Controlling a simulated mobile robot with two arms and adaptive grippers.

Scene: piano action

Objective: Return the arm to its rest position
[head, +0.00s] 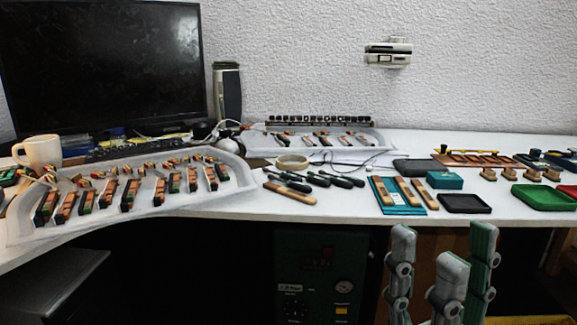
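My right gripper (443,242) is at the bottom right, in front of the white table's (345,208) front edge. Its grey fingers with green pads point up and stand apart, with nothing between them. The fingertips show just below the table's edge line in the picture, clear of the objects on top. The rest of my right arm is out of the picture. My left gripper and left arm are not in view.
Behind the gripper lie a teal board with wooden pieces (384,191), a black tray (465,203) and a green tray (544,197). Several dark-handled tools (342,180) lie further left. A long tray of piano action parts (160,205) fills the left, near a mug (42,151) and monitor (100,65).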

